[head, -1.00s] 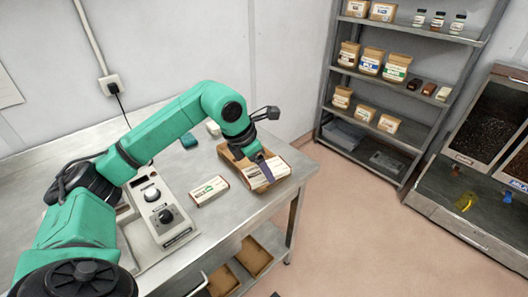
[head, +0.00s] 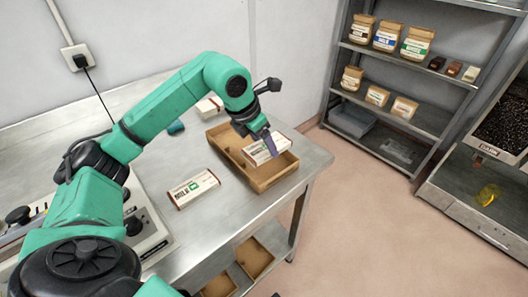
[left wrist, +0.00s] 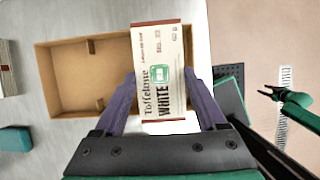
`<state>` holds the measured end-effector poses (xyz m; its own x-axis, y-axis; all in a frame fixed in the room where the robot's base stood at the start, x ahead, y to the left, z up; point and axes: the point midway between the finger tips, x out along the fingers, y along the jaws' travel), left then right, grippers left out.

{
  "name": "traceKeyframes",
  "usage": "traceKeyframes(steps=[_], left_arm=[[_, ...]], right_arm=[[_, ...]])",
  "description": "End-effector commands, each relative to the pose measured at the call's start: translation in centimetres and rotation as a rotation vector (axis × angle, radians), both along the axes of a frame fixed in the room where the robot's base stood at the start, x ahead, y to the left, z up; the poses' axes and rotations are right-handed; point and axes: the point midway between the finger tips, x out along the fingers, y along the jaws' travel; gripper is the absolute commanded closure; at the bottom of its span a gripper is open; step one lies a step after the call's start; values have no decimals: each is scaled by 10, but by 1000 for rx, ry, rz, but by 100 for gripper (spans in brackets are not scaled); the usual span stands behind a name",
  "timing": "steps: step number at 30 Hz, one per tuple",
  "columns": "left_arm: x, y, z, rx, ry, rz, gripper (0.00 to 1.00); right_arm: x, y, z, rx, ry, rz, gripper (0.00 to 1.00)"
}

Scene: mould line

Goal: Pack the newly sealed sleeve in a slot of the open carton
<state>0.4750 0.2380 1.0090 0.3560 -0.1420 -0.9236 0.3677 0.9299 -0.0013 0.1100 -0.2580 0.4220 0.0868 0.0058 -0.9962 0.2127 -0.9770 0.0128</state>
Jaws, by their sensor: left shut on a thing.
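My left gripper (head: 272,150) is shut on a white sleeve (head: 260,149) with dark red ends. In the left wrist view the gripper (left wrist: 160,86) has its purple fingers on both sides of this sleeve (left wrist: 160,55), whose label reads "WHITE" with a green mark. The sleeve is over the right part of the open brown carton (head: 262,184) in the head view. The carton also shows in the left wrist view (left wrist: 60,116); its visible left part looks empty. The sleeve hides the rest. I cannot tell whether it touches the carton. A green arm with a dark tip (left wrist: 271,93) shows at the right.
Another sleeve (head: 193,188) lies flat on the steel table (head: 220,218), left of the carton. A pale packet (head: 209,107) and a teal block (head: 176,127) are behind. A sealer-like machine (head: 148,222) stands at the left. Shelves (head: 400,123) stand beyond the table.

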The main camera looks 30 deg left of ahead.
Motion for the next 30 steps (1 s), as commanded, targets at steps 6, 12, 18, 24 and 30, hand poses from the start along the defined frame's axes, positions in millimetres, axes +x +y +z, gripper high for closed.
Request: traceKeyframes(steps=[6, 12, 18, 24, 30], left_arm=[[0, 0, -12, 0, 0, 0, 77], [0, 0, -36, 0, 1, 0, 77], [0, 0, -59, 1, 0, 0, 77], [0, 0, -66, 0, -1, 0, 77], [0, 0, -65, 0, -1, 0, 77]], right_arm=[[0, -2, -11, -3, 0, 2, 50], [1, -3, -31, -4, -1, 2, 50], [3, -3, -50, -3, -4, 2, 50], [4, -3, -55, -4, -6, 1, 50], [4, -2, -54, -4, -7, 1, 50]])
